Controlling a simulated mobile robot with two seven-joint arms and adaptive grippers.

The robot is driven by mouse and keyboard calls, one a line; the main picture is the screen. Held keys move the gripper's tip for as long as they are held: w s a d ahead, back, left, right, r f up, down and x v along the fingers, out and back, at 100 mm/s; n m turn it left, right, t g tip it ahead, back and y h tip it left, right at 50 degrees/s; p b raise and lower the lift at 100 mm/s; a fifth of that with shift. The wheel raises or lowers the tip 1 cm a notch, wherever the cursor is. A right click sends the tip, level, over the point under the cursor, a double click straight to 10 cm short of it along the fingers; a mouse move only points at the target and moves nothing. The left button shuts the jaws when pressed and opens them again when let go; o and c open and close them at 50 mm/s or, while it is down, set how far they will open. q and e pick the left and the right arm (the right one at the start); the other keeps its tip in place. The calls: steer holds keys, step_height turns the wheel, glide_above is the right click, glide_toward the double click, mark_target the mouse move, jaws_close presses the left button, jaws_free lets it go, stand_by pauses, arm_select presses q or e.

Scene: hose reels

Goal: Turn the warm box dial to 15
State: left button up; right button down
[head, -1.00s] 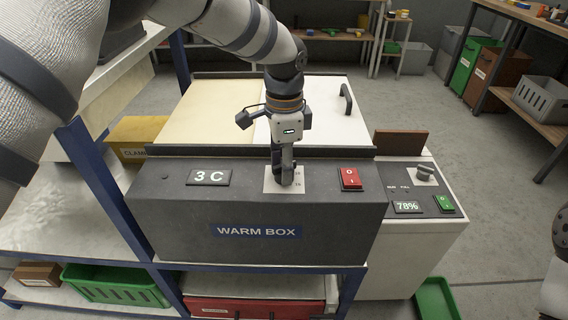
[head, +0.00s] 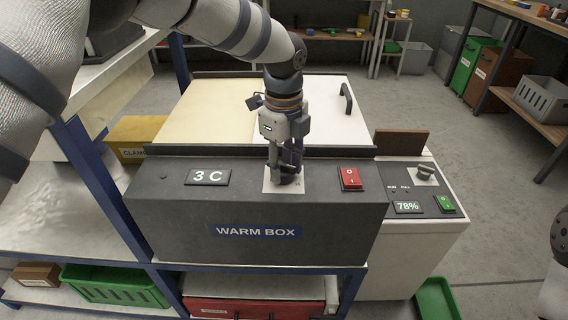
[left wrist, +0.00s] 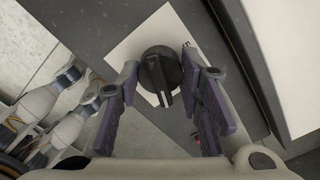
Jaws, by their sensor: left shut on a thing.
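The warm box (head: 255,231) is a dark grey cabinet with a sloped front panel. Its display (head: 209,177) reads 3 C. Its dial (left wrist: 160,72) is a round black knob with a raised grip on a white plate (left wrist: 135,50), seen in the left wrist view. My left gripper (head: 286,176) comes down onto the dial from above, and its two fingers (left wrist: 158,92) stand on either side of the knob, shut on it. In the head view the fingers hide most of the dial and its scale. My right gripper is not in view.
A red switch (head: 350,179) sits right of the dial. A white unit (head: 420,235) with a 78% display, knob and green switch (head: 445,203) adjoins on the right. A black lid handle (head: 346,99) rises behind. Shelving with a blue post (head: 98,185) stands left.

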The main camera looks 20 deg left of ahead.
mark_target(284, 164)
arm_select(q)
steer(key=shift+f+m, duration=0.1)
steer(key=shift+m, duration=0.5)
steer(key=shift+s, duration=0.1)
steer(key=o, duration=1.2)
steer(key=shift+c, duration=0.2)
step_height(284, 164, up, 12)
